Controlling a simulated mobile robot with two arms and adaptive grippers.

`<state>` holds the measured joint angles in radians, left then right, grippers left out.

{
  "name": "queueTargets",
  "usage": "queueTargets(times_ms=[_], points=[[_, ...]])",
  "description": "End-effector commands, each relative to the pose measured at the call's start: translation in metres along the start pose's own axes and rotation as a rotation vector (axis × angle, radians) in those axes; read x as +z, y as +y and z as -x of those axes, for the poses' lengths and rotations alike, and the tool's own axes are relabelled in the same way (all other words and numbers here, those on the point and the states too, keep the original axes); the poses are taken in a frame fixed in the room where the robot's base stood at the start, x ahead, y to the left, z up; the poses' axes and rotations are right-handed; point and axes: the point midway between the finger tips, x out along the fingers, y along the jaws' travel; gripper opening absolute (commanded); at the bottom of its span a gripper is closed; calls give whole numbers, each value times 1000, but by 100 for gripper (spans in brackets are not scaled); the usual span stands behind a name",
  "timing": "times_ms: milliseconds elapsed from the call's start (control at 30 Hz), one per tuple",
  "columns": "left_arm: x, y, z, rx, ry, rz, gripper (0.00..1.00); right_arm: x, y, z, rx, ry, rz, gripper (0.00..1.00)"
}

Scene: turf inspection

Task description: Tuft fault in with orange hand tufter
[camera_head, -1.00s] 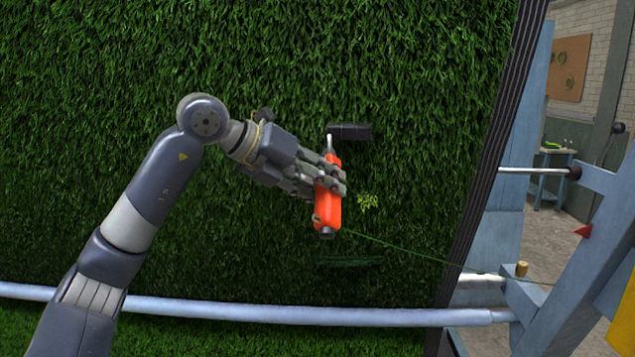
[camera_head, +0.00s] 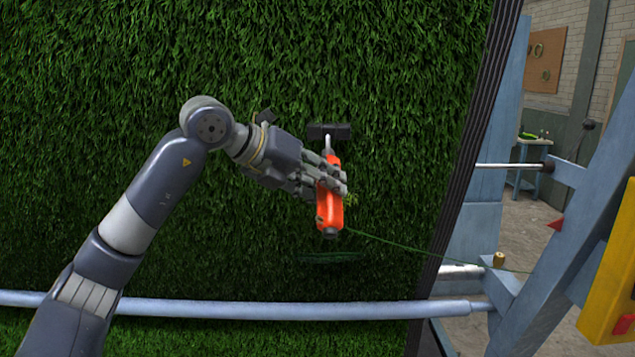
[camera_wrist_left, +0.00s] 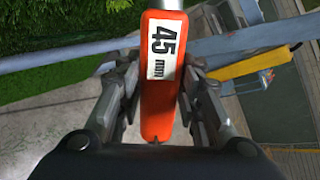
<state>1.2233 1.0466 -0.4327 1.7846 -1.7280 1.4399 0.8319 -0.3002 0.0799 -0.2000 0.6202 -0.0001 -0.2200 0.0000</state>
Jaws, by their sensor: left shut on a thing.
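The orange hand tufter (camera_head: 329,212) is in my left gripper (camera_head: 331,184), which is shut on its body. It points up the turf, slightly tilted, its metal tip near a dark block (camera_head: 342,131). In the left wrist view the tufter (camera_wrist_left: 157,110) sits between both fingers (camera_wrist_left: 157,95) and shows a "45 mm" label. A small yellow-green patch (camera_head: 351,198), apparently the fault, shows on the dark green turf (camera_head: 420,80) just right of the fingers and is partly hidden by them. I cannot tell whether the tufter touches the turf. My right gripper is out of view.
A green yarn (camera_head: 400,244) runs from the tufter's lower end to the blue frame (camera_head: 565,240) at right. A pale horizontal bar (camera_head: 240,308) crosses below. A dark green strip (camera_head: 331,257) lies beneath the tufter. A yellow box (camera_head: 612,285) is at far right.

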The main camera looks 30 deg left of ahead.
Motion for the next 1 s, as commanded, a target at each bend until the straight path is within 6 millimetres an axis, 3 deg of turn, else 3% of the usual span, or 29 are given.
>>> queueTargets(times_ms=[1000], points=[[2, -29, -25, -3, -6, 1, 1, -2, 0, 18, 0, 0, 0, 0]])
